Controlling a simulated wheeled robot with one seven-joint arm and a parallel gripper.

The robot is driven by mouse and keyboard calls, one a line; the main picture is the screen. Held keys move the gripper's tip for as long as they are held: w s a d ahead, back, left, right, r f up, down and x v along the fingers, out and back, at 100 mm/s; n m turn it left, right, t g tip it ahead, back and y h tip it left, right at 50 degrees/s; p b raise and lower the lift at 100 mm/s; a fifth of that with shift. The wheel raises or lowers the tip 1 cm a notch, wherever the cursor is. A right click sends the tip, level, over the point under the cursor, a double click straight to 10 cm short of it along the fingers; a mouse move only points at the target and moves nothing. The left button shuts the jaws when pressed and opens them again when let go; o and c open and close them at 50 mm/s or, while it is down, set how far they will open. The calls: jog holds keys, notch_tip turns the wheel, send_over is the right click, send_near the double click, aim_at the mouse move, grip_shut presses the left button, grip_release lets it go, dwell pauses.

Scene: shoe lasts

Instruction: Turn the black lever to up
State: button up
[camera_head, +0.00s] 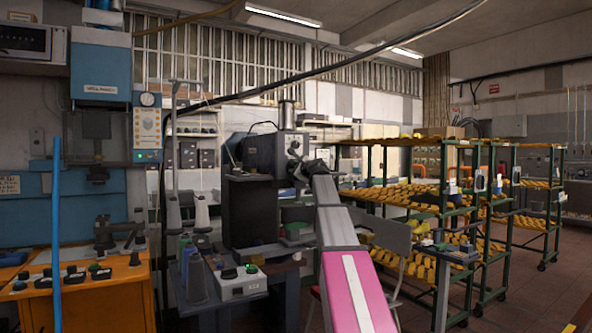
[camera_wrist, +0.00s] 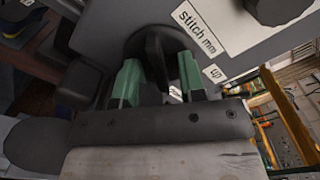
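The black lever (camera_wrist: 155,58) shows in the wrist view, mounted on a round black base on the grey face of a machine. My gripper (camera_wrist: 159,70) has its two green fingers on either side of the lever, spread apart, with a narrow gap visible at least on the right side. A white label reading "up" (camera_wrist: 213,73) is right of the lever. In the head view my gripper (camera_head: 305,168) is at the front of the grey machine head (camera_head: 262,152); the lever itself is hidden or too small to make out there.
A "stitch mm" label (camera_wrist: 198,27) and a dark knob (camera_wrist: 275,10) sit on the same face. A white control box (camera_head: 240,284) stands on the bench below the machine. Green racks with yellow shoe lasts (camera_head: 412,192) stand to the right, beyond open floor.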

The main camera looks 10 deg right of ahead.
jog(key=shift+c, duration=0.3)
grip_shut()
